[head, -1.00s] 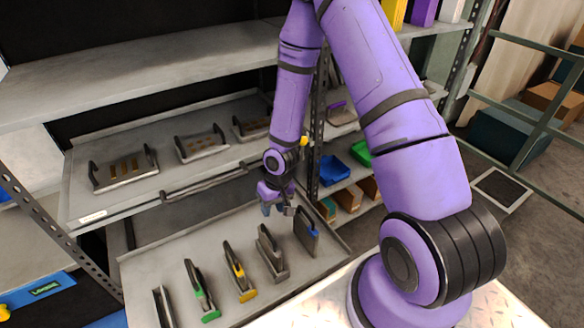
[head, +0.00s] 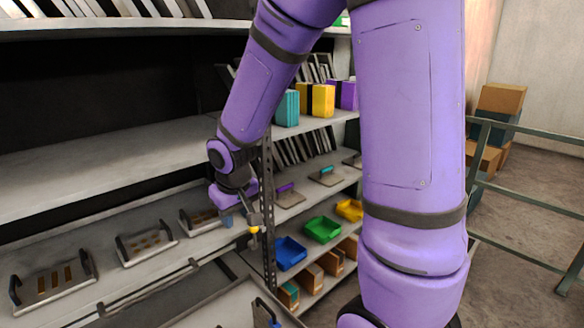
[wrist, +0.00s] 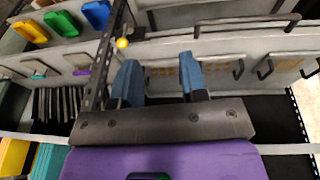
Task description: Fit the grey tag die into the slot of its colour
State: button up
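My gripper (head: 240,224) is open and empty, near the right end of the middle shelf, by the metal post. Its two blue fingers stand apart in the wrist view (wrist: 160,80), with nothing between them. Flat dies with dark handles and brass-coloured inlays lie on the shelf: a left one (head: 54,284), a middle one (head: 147,248) and a right one (head: 196,222) close to my gripper. I cannot make out a grey tag on any of them. A blue-tagged upright piece (head: 264,314) shows at the bottom edge of the head view; the other slots are out of view.
A perforated post (head: 268,215) and a yellow knob (head: 254,230) are close to my gripper. Right of the post are blue (head: 290,253), green (head: 322,229) and yellow (head: 349,209) bins. The lower tray (head: 215,308) extends below the shelf. A long rail (head: 150,293) runs along the shelf front.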

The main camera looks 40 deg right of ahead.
jog(key=s+r+t, duration=0.2)
jog(key=s+r, duration=1.6)
jog(key=s, duration=0.2)
jog(key=shift+a+r+t+y, duration=0.3)
jog(key=shift+t+y, duration=0.1)
